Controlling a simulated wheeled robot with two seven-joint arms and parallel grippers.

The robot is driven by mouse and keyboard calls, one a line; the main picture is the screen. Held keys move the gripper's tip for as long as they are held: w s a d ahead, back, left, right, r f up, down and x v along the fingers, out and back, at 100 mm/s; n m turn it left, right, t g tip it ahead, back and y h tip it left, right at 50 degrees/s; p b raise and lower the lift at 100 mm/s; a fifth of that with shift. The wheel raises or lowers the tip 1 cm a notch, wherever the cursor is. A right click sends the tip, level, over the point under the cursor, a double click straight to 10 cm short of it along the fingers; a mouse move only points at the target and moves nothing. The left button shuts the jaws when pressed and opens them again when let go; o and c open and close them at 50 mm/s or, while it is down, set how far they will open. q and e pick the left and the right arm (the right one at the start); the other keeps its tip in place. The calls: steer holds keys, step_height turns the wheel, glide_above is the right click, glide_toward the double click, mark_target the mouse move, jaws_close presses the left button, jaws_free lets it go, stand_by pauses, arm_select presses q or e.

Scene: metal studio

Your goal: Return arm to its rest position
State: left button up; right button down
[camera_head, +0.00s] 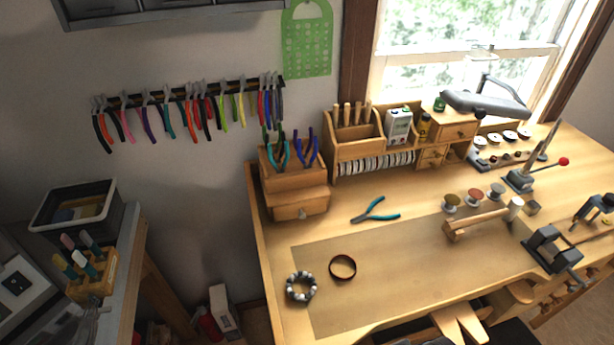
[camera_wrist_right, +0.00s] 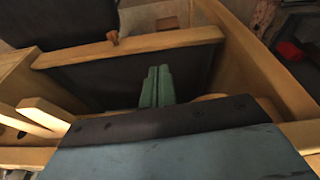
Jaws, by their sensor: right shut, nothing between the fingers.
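My right gripper (camera_wrist_right: 156,88) shows in the right wrist view as two green fingers side by side, shut and empty. The fingers are in front of a dark panel framed by wooden rails (camera_wrist_right: 130,48), seemingly part of the workbench's lower front. I cannot tell how far they are from it. Neither arm nor gripper shows in the head view. My left gripper is not in view.
In the head view the wooden workbench (camera_head: 400,290) carries a beaded bracelet (camera_head: 301,287), a dark ring-shaped band (camera_head: 342,267) and teal-handled pliers (camera_head: 376,213). A vise (camera_head: 552,250) stands at the right. A side table with a black bin (camera_head: 78,210) is at left.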

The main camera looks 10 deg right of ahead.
step_height(320, 180, down, 15)
steer(key=s+b, duration=0.2)
steer(key=b, duration=0.1)
steer(key=s+d+f+g+b, duration=0.1)
steer(key=s+f+b, duration=0.2)
steer(key=s+f, duration=0.5)
steer(key=s+d+f+g+b, duration=0.1)
steer(key=s+d+f+b, duration=0.1)
steer(key=s+f, duration=0.7)
step_height(320, 180, down, 6)
steer(key=shift+s+f+b, duration=0.1)
steer(key=shift+s+b, duration=0.15)
steer(key=shift+b, duration=0.5)
steer(key=shift+d, duration=0.1)
